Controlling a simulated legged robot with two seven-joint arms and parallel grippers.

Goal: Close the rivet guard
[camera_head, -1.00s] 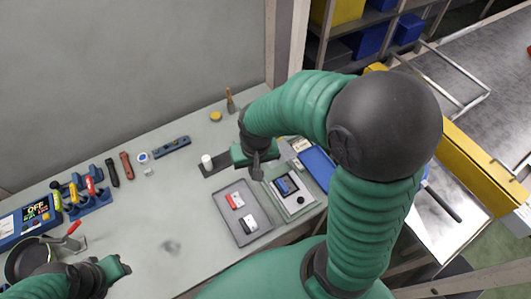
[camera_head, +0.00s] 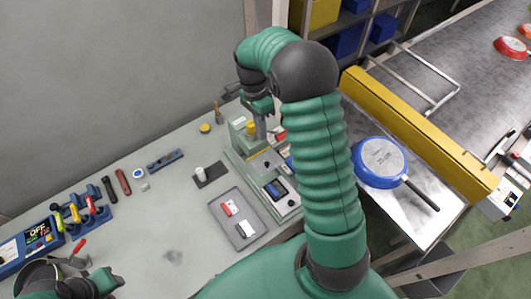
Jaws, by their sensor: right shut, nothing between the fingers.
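The rivet machine (camera_head: 240,150), a grey-green bench unit with a yellow part (camera_head: 251,128) on top, stands at the back right of the workbench. Its front base carries a blue-faced part (camera_head: 276,188) and a dark knob. I cannot make out the guard clearly or tell its position; my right arm covers part of the machine. My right gripper (camera_head: 260,128) is above the upper part of the machine, shut and empty; I cannot tell whether it touches. My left gripper (camera_head: 112,280) is at the lower left, over the bench, and its fingers are not clear.
A grey tray (camera_head: 215,212) with a red-and-white and a white piece lies left of the machine. A white cylinder (camera_head: 200,173) stands on a dark pad. A blue pan (camera_head: 378,160) rests on the metal table at right, beside a yellow conveyor rail (camera_head: 420,135).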

